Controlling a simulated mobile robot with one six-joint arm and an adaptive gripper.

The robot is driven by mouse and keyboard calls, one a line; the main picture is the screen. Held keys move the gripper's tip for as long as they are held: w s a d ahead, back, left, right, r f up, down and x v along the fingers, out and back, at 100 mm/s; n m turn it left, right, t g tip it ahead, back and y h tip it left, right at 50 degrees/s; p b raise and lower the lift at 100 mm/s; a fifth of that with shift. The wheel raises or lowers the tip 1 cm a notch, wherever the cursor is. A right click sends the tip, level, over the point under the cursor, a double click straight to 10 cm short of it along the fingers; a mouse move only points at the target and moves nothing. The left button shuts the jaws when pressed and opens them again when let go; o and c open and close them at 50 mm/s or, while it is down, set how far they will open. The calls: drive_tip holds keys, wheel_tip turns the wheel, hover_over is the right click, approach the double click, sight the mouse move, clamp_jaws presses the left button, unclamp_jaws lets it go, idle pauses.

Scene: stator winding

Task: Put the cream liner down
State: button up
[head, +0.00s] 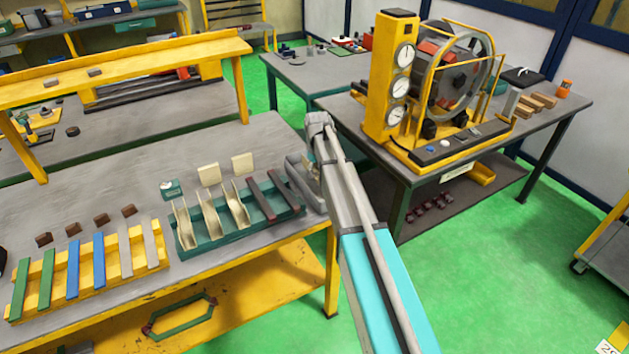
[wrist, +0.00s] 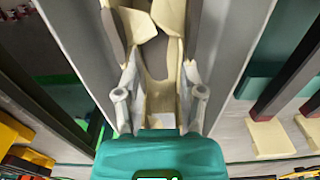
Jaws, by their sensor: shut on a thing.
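My gripper (wrist: 152,32) is shut on a cream liner (wrist: 158,58), a folded strip seen between the fingers in the wrist view. A grey tray (head: 300,172) lies under and around the gripper at the table's right end, and its long walls (wrist: 228,62) flank the fingers. I cannot tell whether the liner touches the tray floor. In the head view my arm hides most of the gripper and the held liner. Other cream liners (head: 212,217) stand tilted in the green rack (head: 222,238) to the left.
Dark red bars (head: 257,201) lie across the rack's right part. Two cream squares (head: 209,175) lie behind it. A yellow rack (head: 90,289) with green, blue and grey strips is at left. A yellow machine with gauges (head: 391,80) stands on the right table.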

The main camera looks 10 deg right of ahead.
drive_tip(key=shift+f+b, duration=1.05)
drive_tip(key=shift+f, duration=0.3)
drive_tip(key=shift+f, duration=0.15)
drive_tip(key=o, duration=0.8)
drive_tip(key=shift+o, duration=0.2)
drive_tip(key=shift+r, duration=0.25)
wheel_tip(320, 180, up, 12)
drive_tip(key=p, duration=1.2)
drive_tip(key=shift+s, duration=0.15)
